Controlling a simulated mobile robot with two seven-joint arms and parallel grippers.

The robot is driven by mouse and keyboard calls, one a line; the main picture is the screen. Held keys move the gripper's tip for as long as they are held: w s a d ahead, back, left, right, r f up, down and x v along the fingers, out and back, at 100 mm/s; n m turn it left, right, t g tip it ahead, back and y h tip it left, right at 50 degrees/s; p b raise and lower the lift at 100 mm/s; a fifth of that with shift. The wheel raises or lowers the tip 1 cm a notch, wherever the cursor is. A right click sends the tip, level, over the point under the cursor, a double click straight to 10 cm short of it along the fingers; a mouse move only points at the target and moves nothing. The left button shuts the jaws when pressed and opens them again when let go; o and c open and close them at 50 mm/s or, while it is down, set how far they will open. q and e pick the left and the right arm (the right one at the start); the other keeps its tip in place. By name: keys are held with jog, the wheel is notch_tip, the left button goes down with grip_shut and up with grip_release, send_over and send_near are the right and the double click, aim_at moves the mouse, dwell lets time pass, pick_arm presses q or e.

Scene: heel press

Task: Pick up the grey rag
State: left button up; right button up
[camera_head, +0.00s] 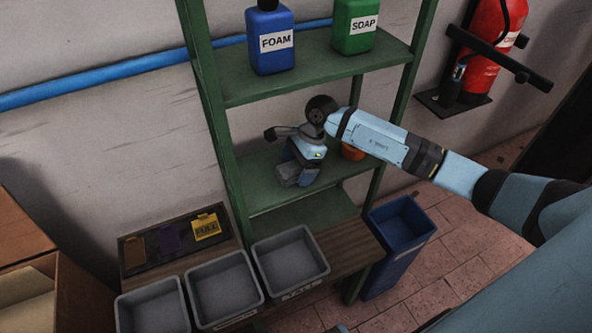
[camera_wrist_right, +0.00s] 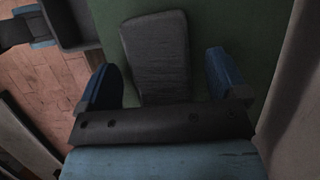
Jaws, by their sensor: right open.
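The grey rag (camera_wrist_right: 156,45) lies on the green shelf board in the right wrist view, a flat oblong with its near end by my gripper's palm. My right gripper (camera_wrist_right: 160,78) is open, its two blue fingers apart on either side of the rag's near part. In the head view my right gripper (camera_head: 298,167) is low over the middle shelf, and I cannot clearly tell the rag from the gripper there. Whether the fingers touch the rag is not clear. My left gripper is not in view.
The green shelf rack (camera_head: 218,120) holds a blue FOAM bottle (camera_head: 272,45) and a green SOAP bottle (camera_head: 357,35) above. An orange object (camera_head: 352,151) sits behind my right arm. Grey bins (camera_head: 224,290) stand in front, a blue bin (camera_head: 402,225) at right.

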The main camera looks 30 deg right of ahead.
aim_at(299, 168)
jog(key=shift+f, duration=0.25)
dwell(0.3)
jog(key=c, duration=1)
jog(key=shift+r, duration=0.1)
jog(key=shift+r+p, duration=0.3)
jog(key=shift+r, duration=0.1)
jog(key=r, duration=0.7)
jog(key=shift+s+p, duration=0.4)
jog(key=s+a, duration=0.1)
jog(key=s, duration=1.8)
jog(key=shift+f, duration=0.2)
jog(key=shift+o, duration=0.3)
jog(key=shift+a, duration=0.1)
